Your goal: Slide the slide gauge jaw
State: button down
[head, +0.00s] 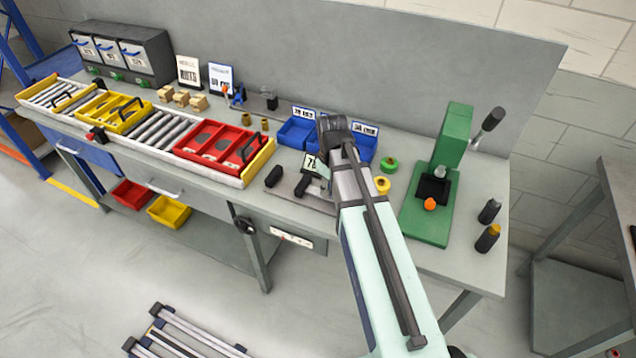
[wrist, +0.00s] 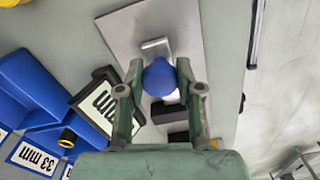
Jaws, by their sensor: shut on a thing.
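The slide gauge has a flat grey plate (wrist: 128,32), which shows partly in the head view (head: 318,204) beside my arm. A blue round knob (wrist: 160,79) sits at the jaw, with a pale metal block (wrist: 156,48) behind it and dark blocks below it. My gripper (wrist: 160,68) is shut on the blue knob, one finger on each side. In the head view my arm hides the knob and the fingertips. A black-framed sign (wrist: 104,102) with "mm" lettering stands beside the plate; it shows as a small card in the head view (head: 311,163).
Blue bins (head: 296,131) stand behind the gauge. A green press (head: 436,190) stands to the right. A red tray (head: 215,142) sits on the conveyor to the left. A black block (head: 273,176) lies left of my arm, near the bench's front edge.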

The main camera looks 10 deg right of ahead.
jog(key=shift+s+d, duration=0.5)
jog(key=c, duration=0.7)
grip_release()
jog(key=shift+d, duration=0.15)
jog(key=shift+c, duration=0.2)
jog(key=shift+r, duration=0.1)
jog(key=shift+r, duration=0.2)
notch_tip(320, 180, up, 11)
jog(key=shift+r, duration=0.2)
